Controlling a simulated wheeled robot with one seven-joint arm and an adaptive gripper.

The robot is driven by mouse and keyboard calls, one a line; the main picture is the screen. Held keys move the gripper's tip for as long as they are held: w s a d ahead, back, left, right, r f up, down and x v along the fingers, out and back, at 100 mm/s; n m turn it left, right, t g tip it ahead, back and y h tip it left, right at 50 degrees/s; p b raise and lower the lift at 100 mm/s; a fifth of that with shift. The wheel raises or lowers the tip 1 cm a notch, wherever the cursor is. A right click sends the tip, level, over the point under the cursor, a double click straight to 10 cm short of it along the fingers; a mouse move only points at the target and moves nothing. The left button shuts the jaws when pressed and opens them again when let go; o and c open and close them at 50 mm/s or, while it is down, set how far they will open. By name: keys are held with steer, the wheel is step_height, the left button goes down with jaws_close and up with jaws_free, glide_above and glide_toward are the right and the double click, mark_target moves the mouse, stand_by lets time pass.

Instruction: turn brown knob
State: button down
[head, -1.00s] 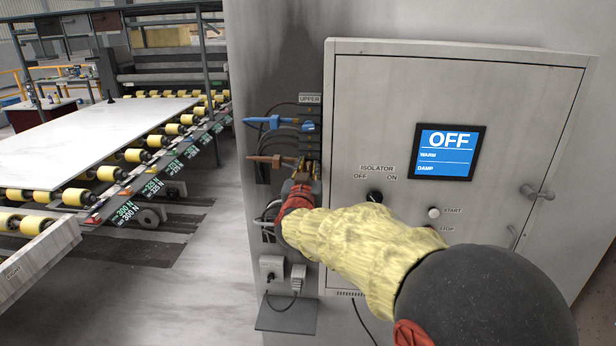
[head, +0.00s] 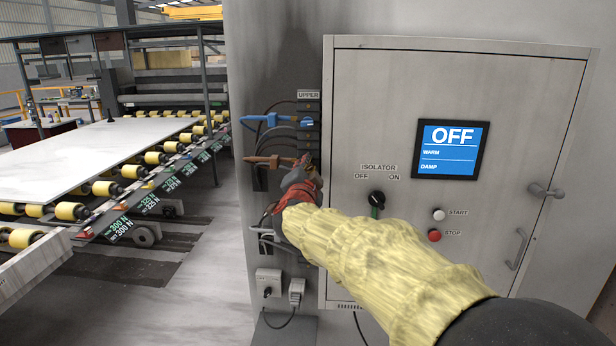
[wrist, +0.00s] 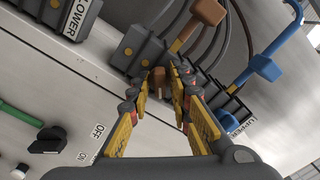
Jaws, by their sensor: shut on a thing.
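A small brown knob (wrist: 158,82) sits between my fingertips in the wrist view, in front of a row of dark blocks. My gripper (wrist: 157,86) is shut on it from both sides. In the head view, my gripper (head: 303,176) is at the left edge of the grey cabinet, just below the UPPER row, and hides the knob. A brown-handled plug or lever (head: 270,162) sticks out to the left just above my gripper; its handle (wrist: 208,12) also shows in the wrist view. The knob's turn angle cannot be told.
A blue handle (head: 268,121) is above the brown one, with dark cables around. The cabinet door (head: 400,80) carries an OFF screen (head: 452,149), a black isolator knob (head: 376,198), a START button (head: 439,214) and a red STOP button (head: 434,235). A roller conveyor (head: 150,160) is at left.

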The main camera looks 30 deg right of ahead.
steer(key=m+b, duration=0.1)
steer(key=m, duration=0.1)
steer(key=m+b, duration=0.2)
steer(key=shift+f+m, duration=0.2)
steer(key=shift+m, duration=0.1)
stand_by(0.5)
steer(key=c, duration=1.9)
jaws_free()
steer(key=shift+r, duration=0.1)
steer(key=shift+s, duration=0.1)
steer(key=v, duration=1.2)
